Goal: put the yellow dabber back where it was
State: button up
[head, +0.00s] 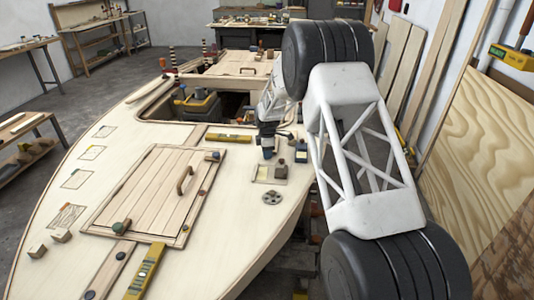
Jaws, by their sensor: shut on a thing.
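My gripper (268,133) is small and dark in the head view, at the end of my white arm, over the deck right of the middle. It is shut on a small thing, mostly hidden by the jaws. A small dark-blue shape (267,153) shows just below the jaws, and I cannot tell whether it is the held thing or stands behind. No yellow dabber can be made out. Below the jaws is a small pale outlined patch (262,181) on the deck, with a small dark block (281,169) at its right.
A framed hatch (152,190) with a handle and a green-topped knob (121,227) fills the near deck. A dark round fitting (272,197) sits near the right edge.

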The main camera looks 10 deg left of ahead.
jog(key=shift+f, duration=0.15)
jog(key=o, duration=0.6)
notch_tip(320, 180, up, 12)
jog(key=shift+r, duration=0.15)
dwell(0.5)
dwell(0.5)
dwell(0.3)
